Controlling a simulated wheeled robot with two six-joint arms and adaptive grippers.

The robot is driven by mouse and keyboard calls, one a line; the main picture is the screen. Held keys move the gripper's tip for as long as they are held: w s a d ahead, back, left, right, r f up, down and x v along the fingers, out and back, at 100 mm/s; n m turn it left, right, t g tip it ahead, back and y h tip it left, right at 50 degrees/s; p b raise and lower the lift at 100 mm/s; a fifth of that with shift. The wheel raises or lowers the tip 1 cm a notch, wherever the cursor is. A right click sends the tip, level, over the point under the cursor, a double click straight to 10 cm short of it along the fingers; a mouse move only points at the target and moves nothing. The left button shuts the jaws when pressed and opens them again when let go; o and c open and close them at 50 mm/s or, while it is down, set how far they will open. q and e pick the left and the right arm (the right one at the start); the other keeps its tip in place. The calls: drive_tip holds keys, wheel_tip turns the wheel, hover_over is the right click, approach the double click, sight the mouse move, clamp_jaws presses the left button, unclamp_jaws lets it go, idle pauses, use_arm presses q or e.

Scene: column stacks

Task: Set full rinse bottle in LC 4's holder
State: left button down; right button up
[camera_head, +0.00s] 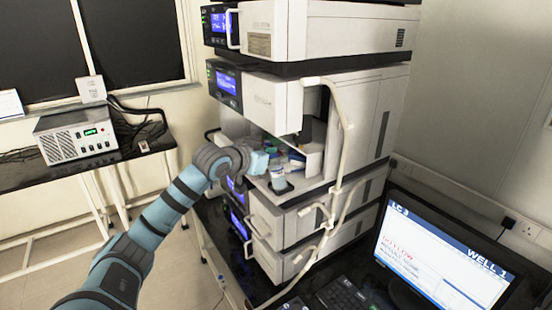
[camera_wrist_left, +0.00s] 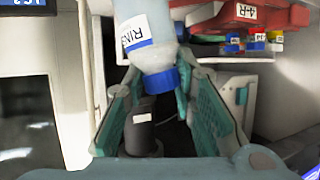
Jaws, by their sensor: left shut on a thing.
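In the left wrist view a pale translucent bottle (camera_wrist_left: 141,25) with a white label reading "RINS" and a blue cap (camera_wrist_left: 162,80) is between the teal fingers of my left gripper (camera_wrist_left: 160,85). The gripper is shut on it, and its cap end points toward the palm. In the head view my left gripper (camera_head: 258,162) is inside the open bay of a middle instrument module (camera_head: 352,115). The target holder is not clearly identifiable. My right gripper is not in view.
A red tray (camera_wrist_left: 240,14) labelled "4-R" and several coloured caps are close right of the bottle in the wrist view. A pale tube (camera_head: 342,130) hangs down the stack's front. A monitor (camera_head: 440,255) stands at the lower right. A side bench (camera_head: 140,150) is at left.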

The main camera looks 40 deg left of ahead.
use_arm(q)
drive_tip(key=shift+f, duration=0.1)
drive_tip(key=c, duration=1.3)
unclamp_jaws()
drive_tip(key=shift+c, duration=0.2)
drive_tip(key=shift+o, duration=0.5)
drive_tip(key=shift+a, duration=0.15)
